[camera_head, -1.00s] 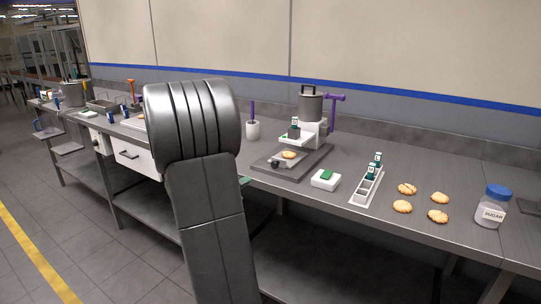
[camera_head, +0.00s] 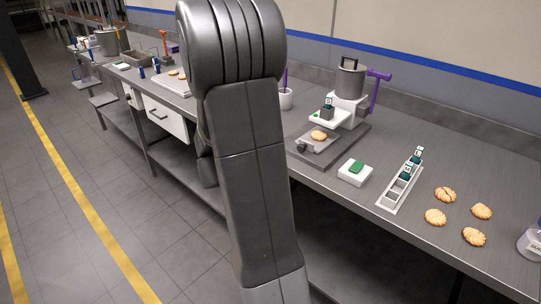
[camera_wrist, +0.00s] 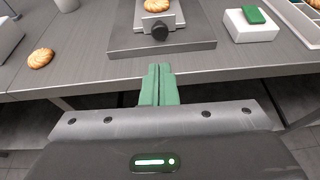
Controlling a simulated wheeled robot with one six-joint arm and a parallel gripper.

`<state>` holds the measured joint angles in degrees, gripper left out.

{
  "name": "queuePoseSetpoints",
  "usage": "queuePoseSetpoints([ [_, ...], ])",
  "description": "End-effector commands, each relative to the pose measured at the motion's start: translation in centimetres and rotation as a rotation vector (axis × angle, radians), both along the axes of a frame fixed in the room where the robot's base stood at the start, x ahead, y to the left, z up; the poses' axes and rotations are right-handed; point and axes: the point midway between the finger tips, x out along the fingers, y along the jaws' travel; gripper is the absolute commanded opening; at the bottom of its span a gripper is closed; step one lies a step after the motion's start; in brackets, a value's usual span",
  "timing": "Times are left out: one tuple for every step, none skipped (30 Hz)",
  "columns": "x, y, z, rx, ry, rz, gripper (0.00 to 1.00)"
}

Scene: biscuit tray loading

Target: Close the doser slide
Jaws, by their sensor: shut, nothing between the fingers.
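The doser (camera_head: 350,90) is a grey pot with a purple handle (camera_head: 378,88) on a white stand, on a dark base plate (camera_head: 356,146). A biscuit (camera_head: 319,135) lies on a small carriage below the doser; the biscuit (camera_wrist: 157,5) and a black knob (camera_wrist: 159,31) show in the wrist view. My gripper (camera_wrist: 160,70) has green fingers, shut and empty, in front of the base plate at the bench's front edge. The head view does not show the fingers; my arm covers part of the bench.
A white box with a green pad (camera_head: 355,172), a rack with dark cartridges (camera_head: 394,196), several biscuits (camera_head: 436,217) and a jar (camera_head: 531,243) stand to the right. A white cup (camera_head: 285,99) stands left of the doser. A drawer (camera_head: 165,120) is under the bench.

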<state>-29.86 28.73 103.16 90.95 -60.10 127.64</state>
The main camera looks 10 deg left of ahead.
Motion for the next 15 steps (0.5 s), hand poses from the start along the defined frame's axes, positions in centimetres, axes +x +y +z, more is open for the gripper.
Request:
queuePoseSetpoints([
  [0.8, -0.8, -0.3, -0.002, 0.003, -0.005, 0.0],
  [1.4, -1.2, -0.5, -0.002, 0.003, -0.005, 0.0],
  [2.0, -1.7, -0.8, -0.003, 0.004, -0.005, 0.0],
  [2.5, -2.1, -1.1, -0.002, 0.004, -0.005, 0.0],
  [3.0, -2.4, -1.3, -0.002, 0.004, -0.004, 0.0],
  [3.6, -2.9, -1.5, -0.002, 0.003, -0.004, 0.0],
  [4.0, -3.2, -1.7, -0.002, 0.003, -0.004, 0.0],
  [4.4, -3.5, -1.9, -0.002, 0.003, -0.003, 0.0],
  [4.9, -3.9, -1.7, 0.0, 0.002, -0.004, 0.0],
  [5.3, -4.2, -1.7, 0.0, 0.001, -0.003, 0.0],
  [5.7, -4.5, -1.8, -0.002, 0.001, -0.002, 0.0],
  [6.1, -4.8, -1.8, -0.002, 0.001, -0.002, 0.0],
  [6.3, -4.9, -1.8, -0.001, 0.002, -0.002, 0.0],
  [6.6, -5.1, -1.9, 0.0, 0.002, -0.001, 0.0],
  [6.8, -5.3, -1.9, -0.001, 0.002, 0.0, 0.0],
])
